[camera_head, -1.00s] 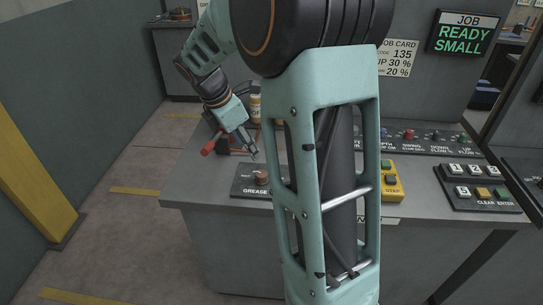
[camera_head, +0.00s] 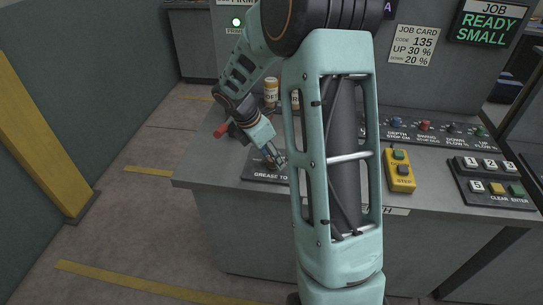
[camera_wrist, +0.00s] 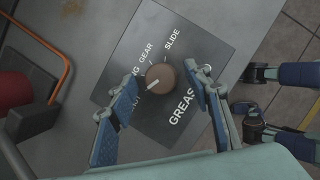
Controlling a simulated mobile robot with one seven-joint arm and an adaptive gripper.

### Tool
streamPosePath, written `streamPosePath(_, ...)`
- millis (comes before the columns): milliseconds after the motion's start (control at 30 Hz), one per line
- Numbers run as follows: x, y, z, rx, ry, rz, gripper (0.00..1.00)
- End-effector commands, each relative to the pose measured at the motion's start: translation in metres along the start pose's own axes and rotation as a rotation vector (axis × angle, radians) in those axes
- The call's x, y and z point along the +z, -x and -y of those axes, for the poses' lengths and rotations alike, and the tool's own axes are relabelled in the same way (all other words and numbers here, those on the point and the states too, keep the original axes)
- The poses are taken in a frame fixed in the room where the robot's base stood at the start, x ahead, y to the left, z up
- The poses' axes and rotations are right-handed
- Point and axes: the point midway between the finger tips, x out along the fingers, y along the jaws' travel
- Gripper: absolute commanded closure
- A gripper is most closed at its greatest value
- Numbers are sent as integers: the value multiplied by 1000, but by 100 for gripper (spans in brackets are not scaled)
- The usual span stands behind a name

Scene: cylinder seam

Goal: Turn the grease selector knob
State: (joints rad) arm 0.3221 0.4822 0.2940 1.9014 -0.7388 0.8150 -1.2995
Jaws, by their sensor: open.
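The grease selector knob (camera_wrist: 160,77) is a round brown knob with a white pointer mark, set on a dark plate (camera_wrist: 207,48). In the wrist view the mark points to the lower left, toward a label partly hidden by a finger. GEAR and SLIDE labels are readable above the knob. My gripper (camera_wrist: 166,82) is open, with one blue-padded finger on each side of the knob and gaps visible between. In the head view my gripper (camera_head: 276,158) is low over the plate (camera_head: 257,171), and the knob is hard to make out there.
A red part (camera_wrist: 14,90) and an orange bent bar (camera_wrist: 62,62) stand left of the plate in the wrist view. Jars (camera_head: 270,93) stand behind my gripper. A yellow step box (camera_head: 400,172) and keypad (camera_head: 492,180) are further right on the bench.

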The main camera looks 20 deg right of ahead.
Motion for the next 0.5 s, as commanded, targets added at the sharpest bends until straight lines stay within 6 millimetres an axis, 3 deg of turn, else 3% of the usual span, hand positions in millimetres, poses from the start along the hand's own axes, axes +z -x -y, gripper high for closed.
streamPosePath(233, 0, -1, 0, 0, 0, 0, 55)
streamPosePath(500, 0, -1, 0, 0, 0, 0, 83)
